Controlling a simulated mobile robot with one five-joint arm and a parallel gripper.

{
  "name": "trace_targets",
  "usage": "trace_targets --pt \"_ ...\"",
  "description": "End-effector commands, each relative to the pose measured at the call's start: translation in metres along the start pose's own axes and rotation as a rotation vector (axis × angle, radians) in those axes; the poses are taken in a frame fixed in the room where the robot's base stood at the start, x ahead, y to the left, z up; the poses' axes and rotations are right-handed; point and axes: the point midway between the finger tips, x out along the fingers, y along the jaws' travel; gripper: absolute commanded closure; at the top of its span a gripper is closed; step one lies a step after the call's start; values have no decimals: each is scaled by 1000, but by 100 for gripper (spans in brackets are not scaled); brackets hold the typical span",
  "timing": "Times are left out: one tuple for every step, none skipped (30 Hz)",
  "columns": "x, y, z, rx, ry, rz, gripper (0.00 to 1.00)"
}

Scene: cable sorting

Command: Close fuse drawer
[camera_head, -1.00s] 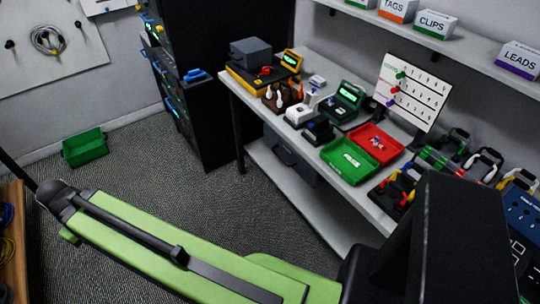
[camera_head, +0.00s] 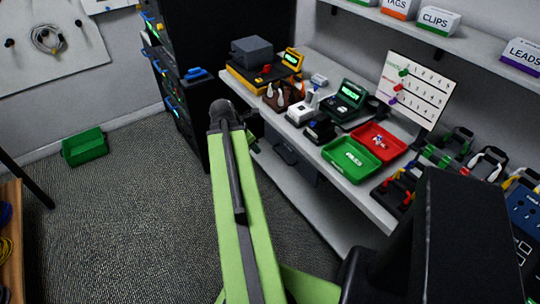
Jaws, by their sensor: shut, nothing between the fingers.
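No drawer is clearly labelled as the fuse drawer. A dark drawer-like unit (camera_head: 285,152) with a handle shows under the bench, partly behind my arm; I cannot tell whether it is open.
The white bench (camera_head: 372,205) holds a red tray (camera_head: 398,151), a green tray (camera_head: 350,172), and several devices. A green bin (camera_head: 84,147) sits on the carpet at left. Carpet (camera_head: 140,220) between the bin and my arm is clear. A shelf (camera_head: 450,47) with labelled boxes hangs above.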

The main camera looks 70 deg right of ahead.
Motion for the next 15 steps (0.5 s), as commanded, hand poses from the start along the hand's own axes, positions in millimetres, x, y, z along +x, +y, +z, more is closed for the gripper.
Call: trace_targets --pt "6 0 -2 1 0 0 100" --pt "10 0 -2 1 1 0 100" --pt "17 0 -3 2 1 0 100" --pt "23 0 -4 2 1 0 100" --pt "29 1 -4 3 1 0 100" --pt "39 1 -5 3 1 0 100" --pt "46 1 -5 4 1 -1 100" --pt "53 1 -6 4 2 -1 100" --pt "62 0 -5 4 2 -1 100" --pt "69 0 -6 4 2 -1 100" --pt "76 1 -6 4 2 -1 100" --pt "84 1 -6 4 2 -1 100" --pt "91 1 -6 5 2 -1 100" --pt "97 1 -5 5 2 -1 100" --pt "105 1 -5 5 1 -1 100"
